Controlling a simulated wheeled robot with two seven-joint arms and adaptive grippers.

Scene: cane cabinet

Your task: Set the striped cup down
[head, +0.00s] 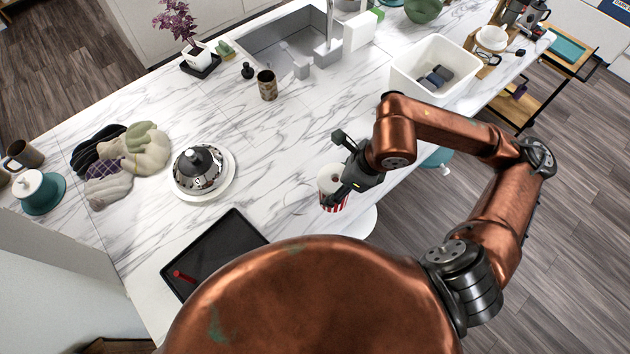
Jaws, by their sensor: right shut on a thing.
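The striped cup (335,200), white with red stripes on its lower part, is at the counter's near edge, right of the middle. My right gripper (335,170) is shut on the cup from the right side. The gripper hides part of the cup. I cannot tell whether the cup's base touches the marble counter (270,140). My left gripper does not show.
A silver domed dish (198,170) on white plates and a black tray (212,252) with a red item lie to the left. A brown patterned cup (267,85) stands near the sink (290,45). A white bin (435,68) is at right. Bare marble lies between.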

